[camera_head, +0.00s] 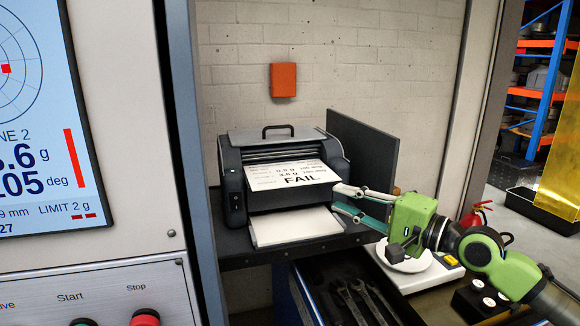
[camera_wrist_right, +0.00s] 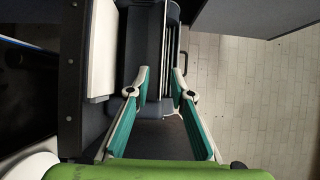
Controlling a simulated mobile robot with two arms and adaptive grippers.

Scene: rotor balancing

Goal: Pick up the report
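The report (camera_head: 290,176) is a white printed sheet marked "FAIL". It sticks out of the front of the dark printer (camera_head: 236,180), above the white output tray (camera_head: 292,228). My right gripper (camera_head: 343,199), green with pale and teal fingers, is at the right of the report, its upper fingertip close to the sheet's right edge. In the right wrist view the fingers (camera_wrist_right: 160,72) are apart with a gap between them, facing the printer (camera_wrist_right: 146,45). I cannot make out the sheet between them. My left gripper is not in view.
The printer stands on a dark shelf (camera_head: 240,250) with a dark upright panel (camera_head: 362,150) at its right. Below, an open drawer (camera_head: 330,300) holds several wrenches. A scale with a white dish (camera_head: 400,262) is below my right gripper. A machine screen (camera_head: 40,120) fills the left.

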